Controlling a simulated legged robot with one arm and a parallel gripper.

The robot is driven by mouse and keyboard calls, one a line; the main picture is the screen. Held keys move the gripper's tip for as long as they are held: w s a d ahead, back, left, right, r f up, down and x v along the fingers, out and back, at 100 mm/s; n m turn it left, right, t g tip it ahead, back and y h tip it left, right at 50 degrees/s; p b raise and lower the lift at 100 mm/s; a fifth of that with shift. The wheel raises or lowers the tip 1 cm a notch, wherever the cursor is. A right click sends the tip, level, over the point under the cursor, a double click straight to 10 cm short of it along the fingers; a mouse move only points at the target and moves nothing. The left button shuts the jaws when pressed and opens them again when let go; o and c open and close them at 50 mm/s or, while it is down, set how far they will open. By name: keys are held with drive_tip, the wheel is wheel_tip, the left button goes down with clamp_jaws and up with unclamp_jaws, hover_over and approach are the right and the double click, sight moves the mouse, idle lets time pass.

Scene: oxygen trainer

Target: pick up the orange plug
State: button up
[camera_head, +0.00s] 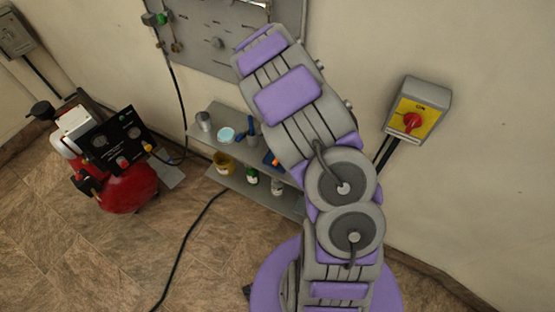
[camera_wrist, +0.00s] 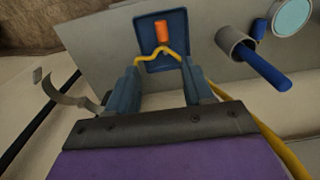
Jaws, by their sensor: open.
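The orange plug (camera_wrist: 162,32) stands on a dark blue square holder (camera_wrist: 178,20) at the top centre of the wrist view. A yellow cable (camera_wrist: 176,52) loops below it. My gripper (camera_wrist: 160,72) is open, its two blue fingers apart and nothing held between them. The plug shows beyond the fingertips, roughly centred on the gap. In the head view, a small bit of orange (camera_head: 277,161) and the blue holder (camera_head: 268,157) show on the upper shelf, partly hidden by my arm. My gripper is hidden there.
On the grey shelf (camera_head: 205,136), a cup (camera_wrist: 234,41) holding a blue-handled tool (camera_wrist: 266,70) and a light blue round item (camera_wrist: 291,18) are close to the holder. Bottles stand on the lower shelf. A red compressor (camera_head: 126,190) stands at left; a yellow switch box (camera_head: 417,108) is on the wall.

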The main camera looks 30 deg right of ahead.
hover_over(277, 159)
drive_tip(key=a, duration=0.1)
wheel_tip(277, 159, down, 8)
drive_tip(key=shift+r+b, duration=0.25)
drive_tip(key=shift+b, duration=0.2)
drive_tip(key=f, duration=0.2)
drive_tip(key=d+f+b, duration=0.1)
drive_tip(key=f, duration=0.2)
drive_tip(key=shift+s+d, duration=0.1)
drive_tip(key=shift+d, duration=0.1)
drive_tip(key=shift+a+f, duration=0.15)
drive_tip(key=shift+f, duration=0.05)
drive_tip(key=shift+a+r, duration=0.1)
drive_tip(key=shift+a, duration=0.45)
drive_tip(key=shift+c, duration=0.8)
drive_tip(key=shift+d, duration=0.55)
drive_tip(key=c, duration=0.7)
drive_tip(key=shift+a, duration=0.45)
clamp_jaws()
drive_tip(key=shift+d, duration=0.25)
